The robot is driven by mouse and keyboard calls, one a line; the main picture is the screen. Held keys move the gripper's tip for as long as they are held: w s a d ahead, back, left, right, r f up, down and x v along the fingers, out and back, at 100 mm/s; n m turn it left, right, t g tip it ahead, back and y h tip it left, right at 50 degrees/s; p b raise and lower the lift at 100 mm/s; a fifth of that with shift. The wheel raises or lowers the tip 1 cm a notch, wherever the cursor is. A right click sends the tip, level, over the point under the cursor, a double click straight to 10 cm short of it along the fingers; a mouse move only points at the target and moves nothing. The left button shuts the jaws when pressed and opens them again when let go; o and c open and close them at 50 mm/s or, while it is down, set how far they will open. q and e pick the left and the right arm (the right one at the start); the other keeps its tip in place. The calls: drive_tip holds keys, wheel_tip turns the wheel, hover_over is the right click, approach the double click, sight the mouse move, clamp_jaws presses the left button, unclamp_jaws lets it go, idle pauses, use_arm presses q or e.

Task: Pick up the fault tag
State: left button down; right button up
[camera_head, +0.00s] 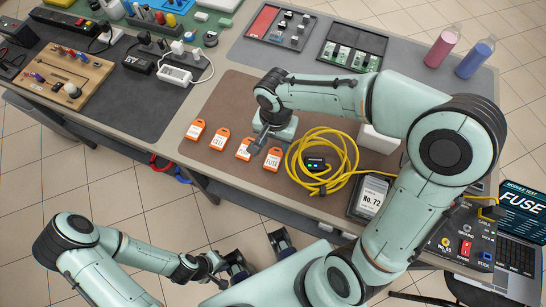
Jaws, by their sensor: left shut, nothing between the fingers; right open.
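Several orange tags with white labels lie in a row on the brown mat: a first tag (195,130), a second tag (218,138), a third tag (243,149) and a fourth tag (273,159). The fourth reads FUSE; the other labels are too small or partly covered to read surely. My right gripper (257,146) is open over the row, between the third and fourth tags, and partly covers the third. Contact with a tag cannot be told. My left gripper (240,269) is shut and empty, low in front of the table.
A coiled yellow cable (322,158) with a small black device lies right of the tags. A No. 72 box (371,197) and a laptop (520,225) stand further right. A white power adapter (174,75) lies at left. The mat left of the tags is fairly clear.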

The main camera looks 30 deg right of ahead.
sight(275, 155)
drive_tip(key=shift+f, duration=3.5)
drive_tip(key=c, duration=0.7)
